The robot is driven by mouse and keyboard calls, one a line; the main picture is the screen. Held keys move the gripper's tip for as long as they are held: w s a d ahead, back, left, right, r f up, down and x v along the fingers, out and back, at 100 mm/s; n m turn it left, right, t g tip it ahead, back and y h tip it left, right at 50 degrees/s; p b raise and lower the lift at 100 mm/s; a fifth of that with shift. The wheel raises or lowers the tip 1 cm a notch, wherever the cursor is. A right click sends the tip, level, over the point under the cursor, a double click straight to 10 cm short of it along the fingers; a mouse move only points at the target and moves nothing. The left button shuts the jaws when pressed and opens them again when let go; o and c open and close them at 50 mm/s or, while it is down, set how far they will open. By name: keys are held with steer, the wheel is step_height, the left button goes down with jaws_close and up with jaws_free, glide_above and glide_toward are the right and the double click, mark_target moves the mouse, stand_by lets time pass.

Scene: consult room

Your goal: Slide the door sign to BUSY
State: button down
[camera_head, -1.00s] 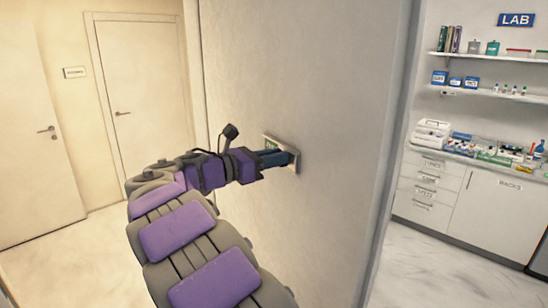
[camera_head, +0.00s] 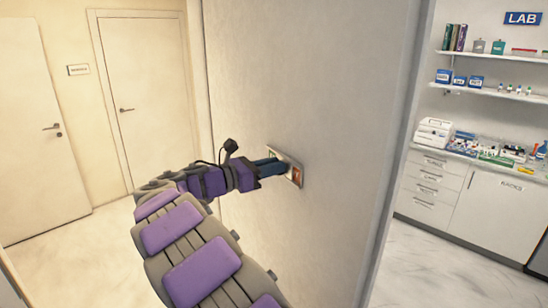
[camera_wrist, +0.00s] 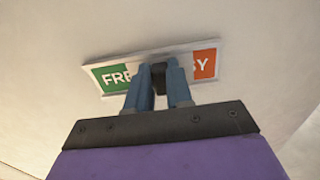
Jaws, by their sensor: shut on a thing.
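The door sign (camera_head: 297,176) is a pale-framed plate on the wall, seen at a slant at the end of my arm. In the wrist view it has a green part (camera_wrist: 108,79) on the left reading "FRE" and an orange-red part (camera_wrist: 204,64) on the right ending in "SY". A dark slider knob (camera_wrist: 158,76) stands between them, about mid-sign. My gripper (camera_wrist: 160,80) is shut on this knob, with one blue finger on each side. The fingers and knob hide the middle lettering. In the head view my gripper (camera_head: 274,166) reaches the sign from the left.
The sign hangs on a plain wall (camera_head: 310,90) whose right edge opens onto a lab. There, a white counter (camera_head: 495,205) and shelves hold bottles and boxes. Two closed cream doors (camera_head: 150,95) stand at the left. The pale floor between is clear.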

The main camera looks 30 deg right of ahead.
steer(key=shift+w+a+r+p, duration=0.1)
steer(key=shift+w+r+p, duration=0.2)
steer(key=shift+w+p, duration=0.75)
steer(key=shift+w+r+p, duration=0.3)
steer(key=shift+w+p, duration=0.15)
steer(key=shift+p, duration=1.1)
steer(key=w+p, duration=0.1)
steer(key=p, duration=0.1)
steer(key=w+p, duration=0.1)
steer(key=shift+w+a+f, duration=0.2)
steer(key=shift+w+f, duration=0.05)
steer(key=shift+w, duration=0.1)
steer(key=c, duration=1)
jaws_free()
steer(key=shift+w+f, duration=0.2)
steer(key=shift+f, duration=0.05)
steer(key=shift+s, duration=0.1)
steer(key=s+a, duration=0.1)
steer(key=a, duration=1.6)
steer(key=shift+a+p, duration=0.3)
steer(key=shift+a, duration=0.05)
steer(key=shift+d+f, duration=0.1)
